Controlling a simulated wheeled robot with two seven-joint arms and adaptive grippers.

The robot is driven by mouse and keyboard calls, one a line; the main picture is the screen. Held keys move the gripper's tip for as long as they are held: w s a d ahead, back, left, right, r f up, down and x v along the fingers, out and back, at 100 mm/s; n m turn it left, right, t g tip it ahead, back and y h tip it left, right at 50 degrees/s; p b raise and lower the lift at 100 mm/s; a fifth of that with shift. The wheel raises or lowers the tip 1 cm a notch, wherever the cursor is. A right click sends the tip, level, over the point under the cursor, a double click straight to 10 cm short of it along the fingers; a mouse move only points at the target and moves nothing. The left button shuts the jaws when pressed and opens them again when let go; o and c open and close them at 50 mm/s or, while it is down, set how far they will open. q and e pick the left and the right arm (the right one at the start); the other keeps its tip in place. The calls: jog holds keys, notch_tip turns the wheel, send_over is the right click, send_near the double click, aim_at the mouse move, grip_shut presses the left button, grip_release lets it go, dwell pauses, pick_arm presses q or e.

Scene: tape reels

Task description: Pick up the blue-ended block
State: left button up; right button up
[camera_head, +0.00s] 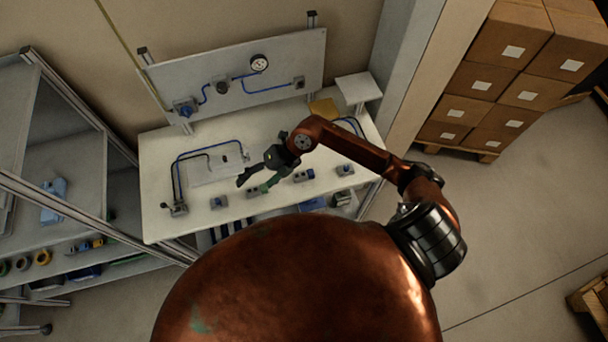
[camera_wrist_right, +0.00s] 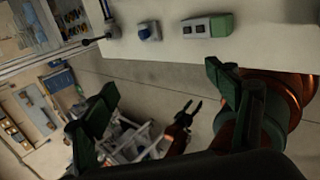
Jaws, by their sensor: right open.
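A small grey block with a blue end (camera_head: 218,201) sits near the front edge of the white table, at the left. It also shows in the right wrist view (camera_wrist_right: 150,31), at the top, beyond my fingertips. A grey block with a green end (camera_wrist_right: 208,26) sits beside it. My right gripper (camera_head: 254,184) is open and empty, over the front part of the table and to the right of the blue-ended block. Its spread fingers also show in the wrist view (camera_wrist_right: 160,88). My left gripper (camera_wrist_right: 188,107) appears small in the wrist view, over the floor, with its fingers apart.
The white table (camera_head: 160,157) carries more small fixtures (camera_head: 303,175) along its front and cable runs behind. An upright panel (camera_head: 280,62) with a gauge (camera_head: 259,62) stands at its back. A metal-framed shelf (camera_head: 100,222) stands at the left, boxes (camera_head: 508,43) at the right.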

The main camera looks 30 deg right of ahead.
jog(key=d+f+h, duration=0.3)
jog(key=d, duration=0.3)
jog(key=m+g+h, duration=0.1)
jog(key=g+h, duration=0.1)
jog(key=h, duration=0.3)
send_over(304, 174)
notch_tip(304, 174, down, 2)
jog(key=shift+w+a+f, duration=0.1)
jog(key=shift+w+f, duration=0.05)
jog(key=shift+f+p, duration=0.4)
jog(key=shift+f, duration=0.45)
jog(key=f+p, duration=0.2)
jog(key=f, duration=0.3)
jog(key=shift+s, duration=0.2)
jog(key=shift+f, duration=0.4)
jog(key=shift+c, duration=0.2)
jog(key=c, duration=1.3)
